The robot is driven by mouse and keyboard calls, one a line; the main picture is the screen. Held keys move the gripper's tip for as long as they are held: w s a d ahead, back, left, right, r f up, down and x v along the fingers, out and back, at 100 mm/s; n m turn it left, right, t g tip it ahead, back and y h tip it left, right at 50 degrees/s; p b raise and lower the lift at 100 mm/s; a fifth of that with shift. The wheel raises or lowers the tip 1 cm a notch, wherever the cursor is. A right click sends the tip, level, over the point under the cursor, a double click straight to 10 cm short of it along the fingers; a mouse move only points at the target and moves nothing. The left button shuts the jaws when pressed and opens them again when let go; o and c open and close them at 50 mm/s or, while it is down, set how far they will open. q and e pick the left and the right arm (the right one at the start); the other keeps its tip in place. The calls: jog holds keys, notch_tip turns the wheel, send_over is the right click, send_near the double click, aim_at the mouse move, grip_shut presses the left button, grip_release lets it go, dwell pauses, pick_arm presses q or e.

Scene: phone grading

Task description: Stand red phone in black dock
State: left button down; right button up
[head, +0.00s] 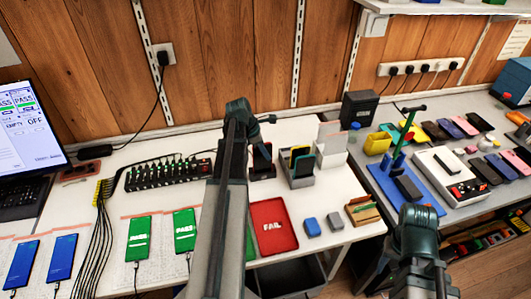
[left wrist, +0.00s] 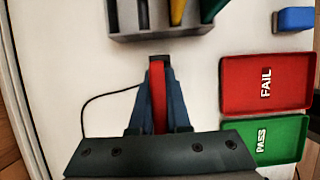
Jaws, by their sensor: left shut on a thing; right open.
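My left gripper (left wrist: 157,88) is shut on the red phone (left wrist: 158,105), seen edge-on between its blue fingers in the left wrist view. In the head view the phone (head: 262,158) is upright with its dark face showing, at the black dock (head: 263,173), left of the grey holder. Only a small black part of the dock (left wrist: 156,62) shows in the left wrist view; whether the phone's foot is fully seated is hidden. My right gripper (head: 417,222) is open and empty at the lower right, its fingertips hard to make out.
A grey holder (head: 300,181) with coloured phones stands close right of the dock. The red FAIL tray (head: 273,238) lies in front; the green PASS tray (left wrist: 284,138) is beside it. A cable (left wrist: 92,99) curves left from the dock. A charging hub (head: 165,175) is further left.

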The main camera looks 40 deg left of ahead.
aim_at(266, 143)
pick_arm(q)
jog(key=shift+f+b, duration=0.55)
jog(key=shift+f, duration=0.05)
jog(key=c, duration=0.8)
grip_release()
jog(key=shift+r+p, duration=3.55)
jog(key=shift+p, duration=0.05)
